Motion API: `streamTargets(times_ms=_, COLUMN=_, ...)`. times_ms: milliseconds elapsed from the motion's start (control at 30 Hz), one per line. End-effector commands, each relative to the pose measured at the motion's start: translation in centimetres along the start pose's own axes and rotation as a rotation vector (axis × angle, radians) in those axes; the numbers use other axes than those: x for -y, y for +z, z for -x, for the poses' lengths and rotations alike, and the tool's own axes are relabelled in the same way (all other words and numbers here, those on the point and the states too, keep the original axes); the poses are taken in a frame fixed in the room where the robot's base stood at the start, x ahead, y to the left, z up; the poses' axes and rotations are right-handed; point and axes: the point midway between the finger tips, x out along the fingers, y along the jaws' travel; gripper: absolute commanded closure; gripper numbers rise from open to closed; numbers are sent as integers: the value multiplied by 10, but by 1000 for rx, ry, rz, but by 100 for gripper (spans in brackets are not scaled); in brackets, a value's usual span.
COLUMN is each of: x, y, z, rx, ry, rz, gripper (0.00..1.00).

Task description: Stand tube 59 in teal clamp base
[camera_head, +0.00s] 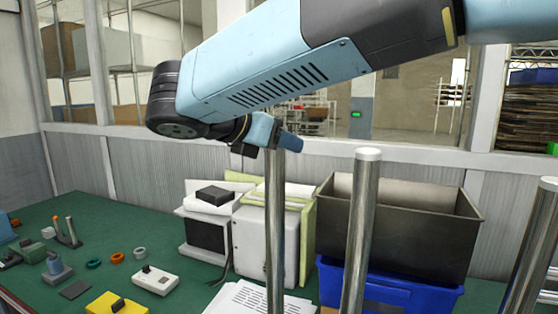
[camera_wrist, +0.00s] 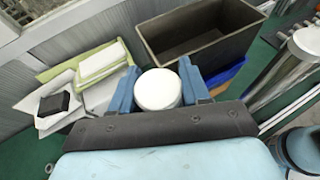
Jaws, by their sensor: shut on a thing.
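My gripper (camera_head: 281,140) is shut on the top end of an upright metal tube (camera_head: 275,225). In the wrist view the tube's white round cap (camera_wrist: 158,90) sits between the two blue fingers. No number is readable on it, and its lower end is out of frame. A second metal tube (camera_head: 361,235) with a pale cap stands to its right, and another (camera_head: 533,245) is at the right edge. A greenish-teal block (camera_head: 32,248) lies on the bench at the far left, which may be the teal clamp base. A grey-blue clamp-like piece (camera_head: 57,268) is close by it.
Behind the tubes are a dark open bin (camera_head: 400,225) on a blue crate (camera_head: 395,290) and a white box (camera_head: 258,240). The green bench (camera_head: 110,230) also bears small rings, a white box with a knob (camera_head: 155,280) and a yellow box (camera_head: 115,304).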

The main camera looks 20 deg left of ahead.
Motion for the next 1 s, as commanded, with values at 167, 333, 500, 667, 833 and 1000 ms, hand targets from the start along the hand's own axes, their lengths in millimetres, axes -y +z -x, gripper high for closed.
streamTargets(times_ms=167, x=0, y=-17, z=-7, rx=1, ry=-1, rz=2, gripper=100)
streamTargets(times_ms=333, x=0, y=-32, z=-13, rx=1, ry=0, rz=0, gripper=100)
streamTargets(times_ms=500, x=0, y=-32, z=-13, rx=0, ry=0, rz=-1, gripper=100)
streamTargets(times_ms=667, x=0, y=-34, z=-14, rx=0, ry=0, rz=0, gripper=53)
streamTargets(times_ms=833, x=0, y=-33, z=-14, rx=0, ry=0, rz=0, gripper=37)
streamTargets(times_ms=1000, x=0, y=-33, z=-14, rx=0, ry=0, rz=0, gripper=28)
